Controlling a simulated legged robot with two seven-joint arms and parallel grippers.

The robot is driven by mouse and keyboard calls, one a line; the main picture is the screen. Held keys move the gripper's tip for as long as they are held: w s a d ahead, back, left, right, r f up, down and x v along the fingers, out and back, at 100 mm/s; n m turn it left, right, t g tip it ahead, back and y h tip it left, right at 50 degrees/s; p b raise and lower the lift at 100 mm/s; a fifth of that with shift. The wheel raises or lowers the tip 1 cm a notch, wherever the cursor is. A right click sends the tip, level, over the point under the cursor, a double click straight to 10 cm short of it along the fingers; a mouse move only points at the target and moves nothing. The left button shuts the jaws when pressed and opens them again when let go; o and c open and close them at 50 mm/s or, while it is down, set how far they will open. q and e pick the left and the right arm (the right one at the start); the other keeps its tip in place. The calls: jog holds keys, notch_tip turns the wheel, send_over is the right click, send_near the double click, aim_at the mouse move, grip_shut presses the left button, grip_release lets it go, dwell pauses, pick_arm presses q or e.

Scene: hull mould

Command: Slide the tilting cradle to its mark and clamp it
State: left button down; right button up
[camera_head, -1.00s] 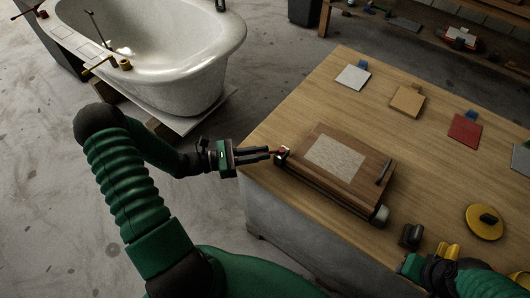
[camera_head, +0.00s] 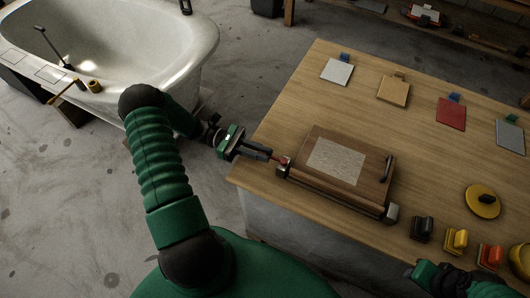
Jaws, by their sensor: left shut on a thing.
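The tilting cradle, a wooden board (camera_head: 365,185) with a pale speckled panel (camera_head: 337,161) and a dark bar handle (camera_head: 387,168), lies on the workbench near its front left edge. A dark rail with grey end blocks (camera_head: 391,213) runs along its front. My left gripper (camera_head: 272,157) is shut on a small red lever (camera_head: 283,161) at the rail's left end block. The fingers partly hide the lever. My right gripper (camera_head: 450,278) is at the bottom right, beside the bench's front edge; its fingers cannot be made out. I cannot make out a mark for the cradle.
The bench (camera_head: 300,105) carries white, tan, red and grey plates along its far side. A yellow disc (camera_head: 483,201) and black, yellow (camera_head: 456,240) and red handled blocks stand at the right. A white tub (camera_head: 150,50) stands at the left. The wood left of the plates is clear.

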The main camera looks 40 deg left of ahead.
pick_arm(q)
jog(key=shift+w+g, duration=0.15)
jog(key=shift+g, duration=0.15)
jog(key=c, duration=1.4)
grip_release()
jog(key=shift+w, duration=0.1)
jog(key=b+v, duration=0.2)
jog(key=v, duration=1.5)
jog(key=shift+f+b, duration=0.25)
jog(key=shift+b, duration=0.1)
jog(key=shift+d, duration=0.1)
jog(key=shift+f, duration=0.1)
